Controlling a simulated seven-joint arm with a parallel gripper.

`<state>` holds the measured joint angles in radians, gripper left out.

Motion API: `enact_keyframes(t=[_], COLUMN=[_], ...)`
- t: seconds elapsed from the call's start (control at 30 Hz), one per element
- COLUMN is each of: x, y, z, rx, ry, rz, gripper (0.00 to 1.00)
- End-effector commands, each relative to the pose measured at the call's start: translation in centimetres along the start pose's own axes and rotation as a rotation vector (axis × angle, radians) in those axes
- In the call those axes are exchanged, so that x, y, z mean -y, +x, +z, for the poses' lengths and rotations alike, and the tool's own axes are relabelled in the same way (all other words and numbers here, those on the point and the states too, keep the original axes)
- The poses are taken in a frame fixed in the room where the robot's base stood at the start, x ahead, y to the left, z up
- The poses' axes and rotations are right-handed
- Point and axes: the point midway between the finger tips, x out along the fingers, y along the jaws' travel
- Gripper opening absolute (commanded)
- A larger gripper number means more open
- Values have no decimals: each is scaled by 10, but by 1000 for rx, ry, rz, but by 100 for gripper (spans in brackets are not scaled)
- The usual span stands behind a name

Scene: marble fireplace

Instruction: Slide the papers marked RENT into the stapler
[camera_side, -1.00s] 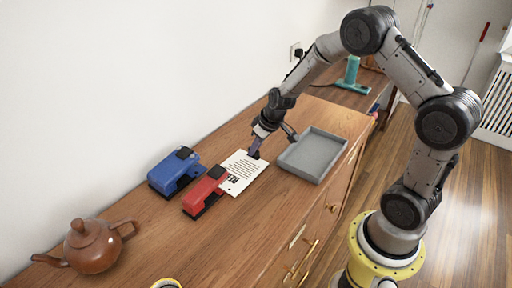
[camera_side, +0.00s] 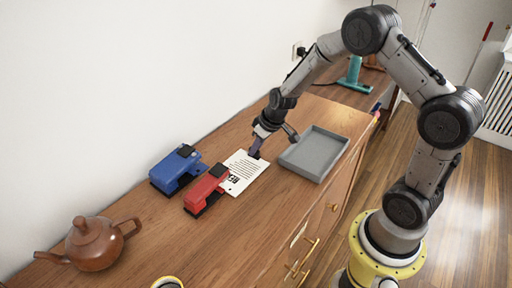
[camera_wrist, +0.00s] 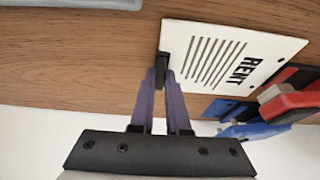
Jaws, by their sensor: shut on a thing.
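The papers marked RENT (camera_side: 245,170) lie on the wooden cabinet top, with the heading legible in the wrist view (camera_wrist: 232,58). My gripper (camera_side: 254,154) is shut on the edge of the papers farthest from the staplers; its purple fingers also show in the wrist view (camera_wrist: 164,88). A red stapler (camera_side: 206,188) sits just left of the papers, its open mouth toward them. A blue stapler (camera_side: 174,168) stands behind the red one. Both staplers show partly at the right of the wrist view, the red (camera_wrist: 292,98) and the blue (camera_wrist: 240,118). Whether the paper edge is between the jaws of a stapler I cannot tell.
A grey tray (camera_side: 314,154) lies right of my gripper. A brown teapot (camera_side: 94,243) stands at the front left. A teal device (camera_side: 355,75) is at the far end. The white wall runs behind the cabinet top (camera_side: 215,250), whose front part is mostly clear.

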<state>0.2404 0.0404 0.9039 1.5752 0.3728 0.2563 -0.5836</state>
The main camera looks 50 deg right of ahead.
Motion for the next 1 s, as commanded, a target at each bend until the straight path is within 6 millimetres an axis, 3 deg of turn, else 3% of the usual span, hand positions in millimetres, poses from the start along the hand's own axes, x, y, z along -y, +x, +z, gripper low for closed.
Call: enact_keyframes(t=[0.3,0.33,0.5,0.8,1.0], x=[0,0,0,0,0], y=[2,2,2,1,-10], z=[0,0,1,0,-5], rx=[0,0,0,0,-2], ry=[0,0,0,0,0], rz=[0,0,0,0,0], gripper=[0,19,49,49,49])
